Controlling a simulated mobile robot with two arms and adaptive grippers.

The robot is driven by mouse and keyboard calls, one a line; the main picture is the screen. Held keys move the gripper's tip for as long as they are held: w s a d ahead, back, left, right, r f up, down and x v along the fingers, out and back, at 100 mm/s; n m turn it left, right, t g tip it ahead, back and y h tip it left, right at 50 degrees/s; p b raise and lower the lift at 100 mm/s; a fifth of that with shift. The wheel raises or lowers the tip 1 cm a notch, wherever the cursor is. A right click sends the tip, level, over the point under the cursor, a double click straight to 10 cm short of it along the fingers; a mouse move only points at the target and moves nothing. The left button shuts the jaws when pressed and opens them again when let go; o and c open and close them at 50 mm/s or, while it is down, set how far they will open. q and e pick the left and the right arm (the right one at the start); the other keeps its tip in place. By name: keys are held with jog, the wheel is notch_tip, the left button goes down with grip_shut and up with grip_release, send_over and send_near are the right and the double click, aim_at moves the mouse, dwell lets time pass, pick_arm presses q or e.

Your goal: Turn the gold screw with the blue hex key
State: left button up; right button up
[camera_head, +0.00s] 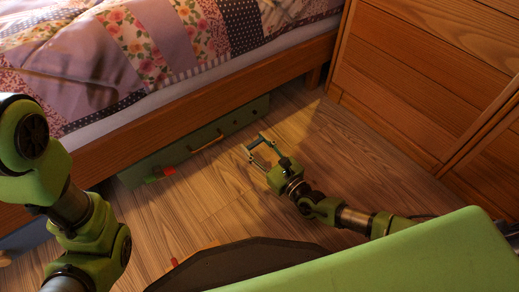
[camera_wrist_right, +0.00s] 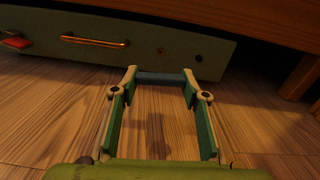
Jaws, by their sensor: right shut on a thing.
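My right gripper (camera_head: 254,143) is low over the wooden floor, in front of the green panel under the bed. It also shows in the right wrist view (camera_wrist_right: 161,76), with its fingers apart and a blue bar (camera_wrist_right: 161,78), which looks like the blue hex key, held across between the fingertips. A small fitting (camera_wrist_right: 160,50) and a dark round spot (camera_wrist_right: 199,58) sit on the panel just beyond the fingertips. I cannot tell which, if either, is the gold screw. The bar appears apart from both. My left arm comes in at the left, but its gripper is not visible.
The green panel (camera_head: 190,147) has a gold handle (camera_wrist_right: 95,41) and a red piece (camera_wrist_right: 14,40). The bed frame (camera_head: 200,95) overhangs it. A wooden cabinet (camera_head: 420,85) stands at the right. The floor (camera_head: 330,140) around my right gripper is clear.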

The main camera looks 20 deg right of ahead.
aim_at(236, 123)
jog(key=x, duration=0.3)
jog(key=n+p, duration=0.1)
jog(key=n, duration=0.1)
jog(key=shift+d+r+n, duration=0.1)
jog(key=shift+n, duration=0.3)
jog(key=n+p, duration=0.1)
jog(key=n, duration=0.3)
jog(key=shift+d+r+n, duration=0.1)
jog(key=shift+n, duration=0.3)
jog(key=n+p, duration=0.1)
jog(key=n, duration=0.2)
jog(key=shift+r, duration=0.1)
jog(key=n+p, duration=0.1)
jog(key=n, duration=0.3)
jog(key=shift+d, duration=0.1)
jog(key=shift+b+x, duration=0.6)
jog(key=shift+x, duration=0.3)
